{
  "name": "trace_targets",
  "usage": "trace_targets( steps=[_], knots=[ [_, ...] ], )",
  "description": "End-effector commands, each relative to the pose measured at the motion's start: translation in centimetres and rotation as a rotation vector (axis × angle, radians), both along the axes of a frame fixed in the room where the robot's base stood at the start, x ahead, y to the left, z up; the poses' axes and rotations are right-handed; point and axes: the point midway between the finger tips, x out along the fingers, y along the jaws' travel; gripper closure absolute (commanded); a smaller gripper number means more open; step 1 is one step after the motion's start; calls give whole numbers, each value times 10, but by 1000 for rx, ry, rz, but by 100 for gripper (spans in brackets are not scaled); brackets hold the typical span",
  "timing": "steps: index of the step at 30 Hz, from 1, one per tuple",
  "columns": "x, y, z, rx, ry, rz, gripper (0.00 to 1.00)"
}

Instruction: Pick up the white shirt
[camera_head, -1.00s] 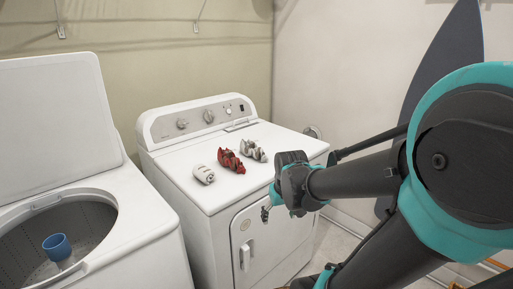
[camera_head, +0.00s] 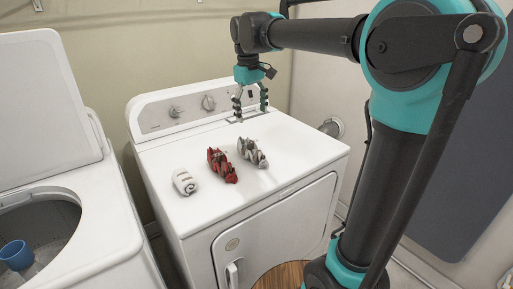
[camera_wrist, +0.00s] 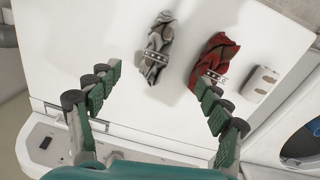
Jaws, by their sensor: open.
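Three small cloth items lie on the dryer top. A crumpled whitish-grey cloth (camera_head: 252,152) is rightmost in the head view; it also shows in the wrist view (camera_wrist: 157,48). A compact white bundle (camera_head: 184,181) with dark marks is leftmost; it also shows in the wrist view (camera_wrist: 261,83). I cannot tell for certain which one is the white shirt. A crumpled red cloth (camera_head: 221,165) lies between them. My gripper (camera_head: 251,113) is open and empty, pointing down above the back of the dryer, behind the whitish-grey cloth. In the wrist view that cloth lies just beyond the fingertips (camera_wrist: 158,76).
The white dryer (camera_head: 290,172) has a raised control panel (camera_head: 190,108) at its back, close to my gripper. An open washer (camera_head: 95,228) with a blue agitator (camera_head: 16,254) stands left. A wall and vent pipe (camera_head: 332,127) are right. The dryer's front top is clear.

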Motion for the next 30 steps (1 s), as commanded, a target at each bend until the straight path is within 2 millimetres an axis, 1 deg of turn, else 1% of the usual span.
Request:
trace_targets(
  steps=[2, 5, 15, 18, 21, 24, 28, 30],
  knots=[
    [0, 2, 0, -2, 3, 5, 22],
    [1, 1, -10, -2, 3, 6, 22],
    [4, -2, -76, -2, 2, 5, 22],
    [5, -3, -95, -2, 2, 5, 22],
    [5, -4, -109, -2, 2, 6, 22],
    [6, -4, -117, -2, 2, 6, 22],
    [6, -5, -123, -2, 2, 6, 22],
    [7, -5, -130, -2, 2, 5, 22]
  ],
)
